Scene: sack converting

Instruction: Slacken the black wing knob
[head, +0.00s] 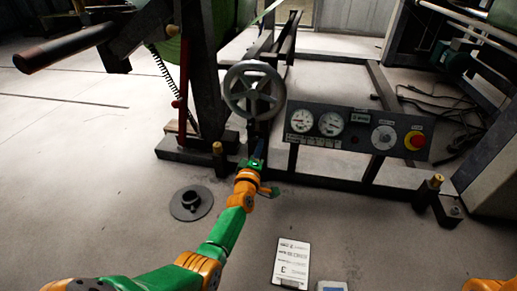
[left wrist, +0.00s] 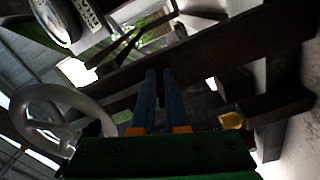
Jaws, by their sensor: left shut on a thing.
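My left gripper (head: 260,148) is low in front of the machine frame, just below the grey handwheel (head: 254,90). In the left wrist view its two blue fingers (left wrist: 160,75) are almost together, with a narrow dark gap between them. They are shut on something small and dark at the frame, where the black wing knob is. The knob is mostly hidden by the fingers and lost against the dark steel, so its shape and angle cannot be made out. The handwheel also shows in the left wrist view (left wrist: 20,95). My right gripper is out of view.
A gauge panel (head: 352,133) with a red stop button (head: 414,140) stands right of the gripper. Brass-topped posts (head: 218,150) rise from the base frame.

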